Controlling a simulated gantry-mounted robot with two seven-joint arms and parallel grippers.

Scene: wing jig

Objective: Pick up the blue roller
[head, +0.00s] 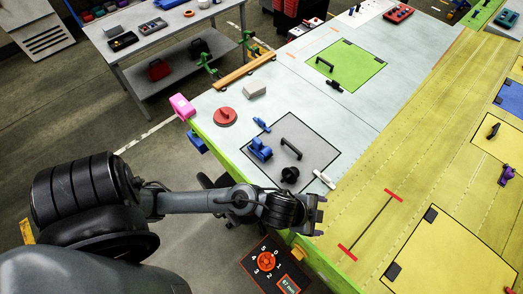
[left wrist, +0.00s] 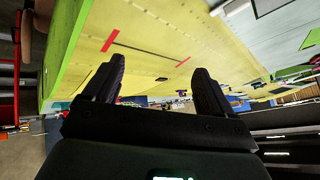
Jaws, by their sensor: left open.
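A blue object (head: 260,149) with rounded parts, which looks like the blue roller, sits on the left part of the grey square panel (head: 315,153) in the head view. A smaller blue piece (head: 262,125) lies just behind the panel, so I cannot be fully sure which is the roller. My left gripper (head: 318,214) is open and empty at the table's near edge, to the right of and nearer than the blue object. Its two dark fingers stand apart in the left wrist view (left wrist: 160,66), facing the yellow surface. No roller is discernible there. My right gripper is out of view.
A black handle (head: 291,149), a black knob (head: 290,174) and a white cylinder (head: 324,180) are near the gripper. A red disc (head: 225,116) and a grey block (head: 255,90) lie farther back. A red dial box (head: 267,262) sits below the table edge.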

